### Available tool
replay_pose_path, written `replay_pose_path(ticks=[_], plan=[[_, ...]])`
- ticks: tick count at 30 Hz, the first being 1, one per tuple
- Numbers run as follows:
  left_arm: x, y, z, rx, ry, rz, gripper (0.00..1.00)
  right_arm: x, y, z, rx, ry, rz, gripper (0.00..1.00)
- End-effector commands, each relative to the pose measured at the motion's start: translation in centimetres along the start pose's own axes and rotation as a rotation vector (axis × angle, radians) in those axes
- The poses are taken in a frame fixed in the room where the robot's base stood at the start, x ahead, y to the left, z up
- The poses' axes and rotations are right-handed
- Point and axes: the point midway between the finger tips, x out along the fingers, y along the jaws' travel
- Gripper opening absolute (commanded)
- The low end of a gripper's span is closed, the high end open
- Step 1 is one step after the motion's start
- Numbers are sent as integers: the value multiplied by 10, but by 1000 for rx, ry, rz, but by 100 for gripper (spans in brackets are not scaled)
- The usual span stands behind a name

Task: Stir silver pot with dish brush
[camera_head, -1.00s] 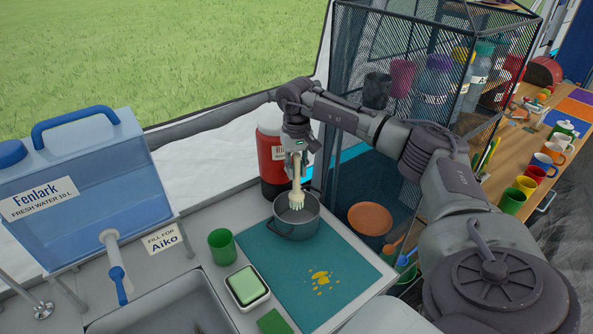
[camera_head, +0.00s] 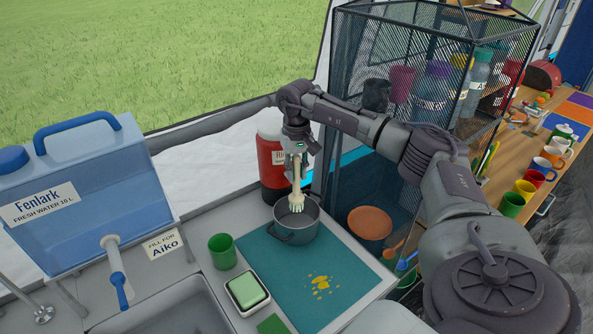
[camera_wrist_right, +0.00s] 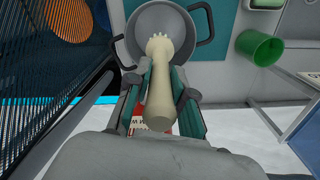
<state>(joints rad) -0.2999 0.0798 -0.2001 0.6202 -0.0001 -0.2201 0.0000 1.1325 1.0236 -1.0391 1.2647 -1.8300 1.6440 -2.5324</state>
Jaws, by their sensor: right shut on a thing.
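The silver pot (camera_head: 296,226) stands on the teal mat in the head view; its open mouth faces up. It also shows in the right wrist view (camera_wrist_right: 190,62). My right gripper (camera_head: 297,165) is above the pot and shut on the cream dish brush (camera_head: 297,187). The brush hangs bristles down, with its head at the pot's mouth. In the wrist view the brush (camera_wrist_right: 159,85) lies between both fingers, its bristles over the pot's interior. Whether the bristles touch the pot's bottom I cannot tell. My left gripper is not in view.
A red jug (camera_head: 270,160) stands close behind the pot. A black mesh rack (camera_head: 345,130) rises to the right. A green cup (camera_head: 222,251) and a green-topped box (camera_head: 247,292) are left of the teal mat (camera_head: 340,275). Yellow spots mark the mat.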

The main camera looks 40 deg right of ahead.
Motion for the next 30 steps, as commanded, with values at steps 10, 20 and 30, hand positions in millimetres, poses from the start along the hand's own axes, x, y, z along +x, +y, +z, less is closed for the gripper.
replay_pose_path(ticks=[10, 20, 30], plan=[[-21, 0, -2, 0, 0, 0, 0, -28, 0, 0, 0, 1, -1, 0], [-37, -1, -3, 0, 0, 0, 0, -52, 0, 0, 0, 0, 0, 0], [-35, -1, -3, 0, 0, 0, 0, -50, 0, 0, 0, 0, 0, 0]])
